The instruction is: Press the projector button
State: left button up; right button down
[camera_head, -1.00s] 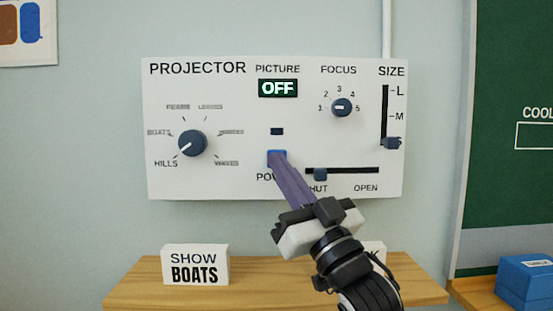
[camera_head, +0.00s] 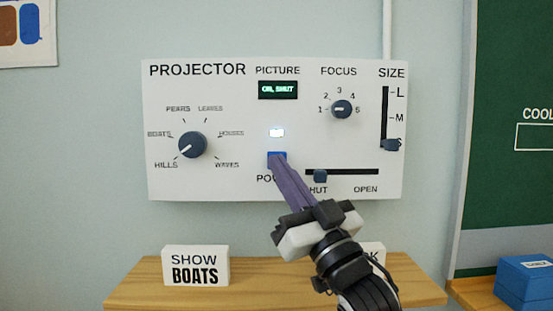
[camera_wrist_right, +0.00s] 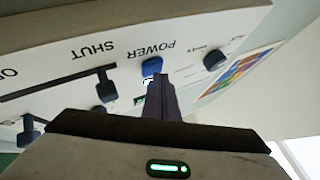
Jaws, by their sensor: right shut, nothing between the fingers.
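The projector panel (camera_head: 230,185) is a white board on the wall. Its blue power button (camera_head: 277,156) sits at the lower middle, above the partly hidden word POWER. The lamp (camera_head: 277,132) above the button glows white. The picture display (camera_head: 278,90) shows small green text that seems to end in SHUT. My right gripper (camera_head: 279,168) is shut and empty, its fingertips at the lower part of the button. In the right wrist view the fingers (camera_wrist_right: 161,78) reach the blue button (camera_wrist_right: 151,68); I cannot tell whether they still touch it. My left gripper is not in view.
The panel also has a picture dial (camera_head: 192,144) pointing towards HILLS, a focus knob (camera_head: 341,109), a size slider (camera_head: 390,145) at S and a shutter slider (camera_head: 320,176) at the SHUT end. A SHOW BOATS card (camera_head: 196,266) stands on the wooden shelf (camera_head: 140,284) below.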

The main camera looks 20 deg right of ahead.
jog(key=shift+s, duration=0.1)
jog(key=shift+s+a+p, duration=0.15)
jog(key=shift+s+a, duration=0.15)
jog(key=shift+s, duration=0.65)
jog(key=shift+s+a+p, duration=0.1)
jog(key=shift+s+a, duration=0.15)
jog(key=shift+s, duration=0.7)
jog(key=shift+s+a+p, duration=0.15)
jog(key=shift+s+a, duration=0.15)
jog(key=shift+s, duration=0.65)
